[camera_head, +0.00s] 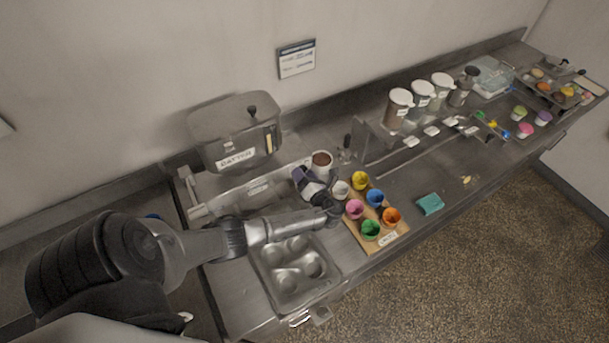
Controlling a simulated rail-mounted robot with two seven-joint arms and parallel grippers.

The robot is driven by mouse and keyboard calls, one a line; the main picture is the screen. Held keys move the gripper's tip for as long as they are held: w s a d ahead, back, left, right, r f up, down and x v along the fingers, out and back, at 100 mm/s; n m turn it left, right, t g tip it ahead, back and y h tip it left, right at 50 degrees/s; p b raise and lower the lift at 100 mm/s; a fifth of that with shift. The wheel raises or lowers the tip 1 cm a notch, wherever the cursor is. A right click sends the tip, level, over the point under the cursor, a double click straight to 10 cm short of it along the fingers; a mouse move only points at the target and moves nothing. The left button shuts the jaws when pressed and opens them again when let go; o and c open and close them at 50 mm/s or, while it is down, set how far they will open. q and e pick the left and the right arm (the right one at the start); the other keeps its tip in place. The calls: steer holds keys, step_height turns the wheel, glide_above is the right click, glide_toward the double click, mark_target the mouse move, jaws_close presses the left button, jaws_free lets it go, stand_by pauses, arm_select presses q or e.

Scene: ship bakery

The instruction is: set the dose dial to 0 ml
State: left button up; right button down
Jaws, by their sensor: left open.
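A grey dispenser box (210,130) labelled for batter stands against the wall at the left. It has a small black knob (252,111) on its top and a yellow strip on its right front. I cannot make out a dose dial or its markings for certain. My left gripper (303,178) is open, low over the counter to the right of and in front of the box. It is beside a white cup with brown contents (322,160), and I cannot tell whether they touch. My right gripper is not in view.
A muffin tin (290,292) lies below my left forearm. A wooden board (396,238) with several coloured cups is right of the gripper. A teal cloth (430,204) lies near the front edge. White-lidded jars (400,98) stand further back. Bare counter lies around the cloth.

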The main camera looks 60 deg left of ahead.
arm_select(q)
steer(key=c, duration=0.9)
